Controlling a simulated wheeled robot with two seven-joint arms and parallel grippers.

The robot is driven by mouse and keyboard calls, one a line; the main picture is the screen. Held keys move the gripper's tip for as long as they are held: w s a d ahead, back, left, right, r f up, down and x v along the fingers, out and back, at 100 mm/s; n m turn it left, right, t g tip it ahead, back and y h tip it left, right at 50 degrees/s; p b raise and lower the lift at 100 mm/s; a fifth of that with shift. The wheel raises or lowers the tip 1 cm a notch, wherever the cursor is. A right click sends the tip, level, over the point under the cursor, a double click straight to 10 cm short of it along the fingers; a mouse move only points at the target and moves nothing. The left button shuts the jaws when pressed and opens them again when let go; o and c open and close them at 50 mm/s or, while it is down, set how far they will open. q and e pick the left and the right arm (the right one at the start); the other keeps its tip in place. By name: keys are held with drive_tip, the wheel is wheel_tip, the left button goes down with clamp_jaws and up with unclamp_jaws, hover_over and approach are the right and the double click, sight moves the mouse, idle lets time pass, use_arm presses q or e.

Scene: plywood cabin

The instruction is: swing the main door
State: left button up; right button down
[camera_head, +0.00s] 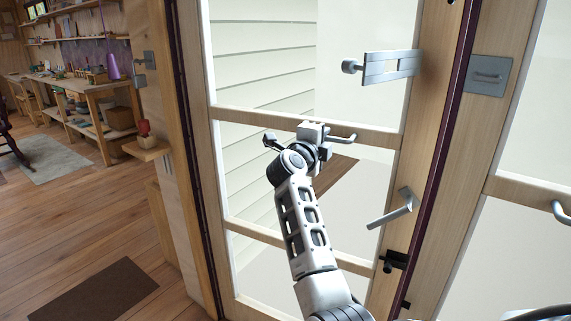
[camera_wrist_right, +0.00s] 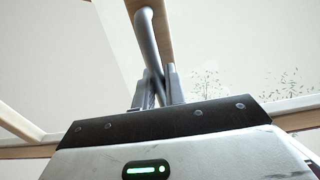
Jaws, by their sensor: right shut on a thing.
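The main door (camera_head: 300,125) stands in front of me, a pale wooden frame with large glass panes and cross rails. A grey bar handle (camera_head: 345,138) shows at its upper cross rail. My right gripper (camera_head: 320,136) is at this handle, its arm reaching up from the bottom. In the right wrist view, the fingers (camera_wrist_right: 158,80) are on either side of the grey bar (camera_wrist_right: 147,38) and shut on it. A grey lever (camera_head: 394,211) sits lower on the door's right stile. My left gripper is not in view.
A slotted metal latch (camera_head: 390,66) and a black bolt (camera_head: 395,261) sit near the door's right side. Another glazed frame (camera_head: 507,186) stands at right. A small shelf (camera_head: 147,151) juts from the left post. A workbench (camera_head: 85,84) and open wooden floor (camera_head: 75,240) lie left.

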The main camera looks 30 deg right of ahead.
sight(333, 132)
drive_tip(key=shift+w+d+r+n+t+y+p, duration=0.1)
drive_tip(key=shift+w+d+n+t+y+p, duration=0.25)
drive_tip(key=shift+w+d+p, duration=0.5)
drive_tip(key=shift+w+d+n+t+y+p, duration=0.25)
drive_tip(key=shift+d+t+p, duration=0.3)
drive_tip(key=shift+d, duration=0.6)
drive_tip(key=shift+w+d+r+n+t+y+p, duration=0.1)
drive_tip(key=shift+w+d+n+t+y+p, duration=0.15)
drive_tip(key=shift+w+d+p, duration=0.5)
drive_tip(key=c, duration=1.4)
unclamp_jaws()
drive_tip(key=shift+d+f, duration=0.2)
drive_tip(key=shift+d, duration=0.15)
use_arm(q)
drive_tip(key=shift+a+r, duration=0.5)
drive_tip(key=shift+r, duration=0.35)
use_arm(e)
drive_tip(key=shift+o, duration=0.2)
drive_tip(key=shift+s, duration=0.15)
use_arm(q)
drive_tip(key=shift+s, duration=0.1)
use_arm(e)
drive_tip(key=shift+d, duration=0.15)
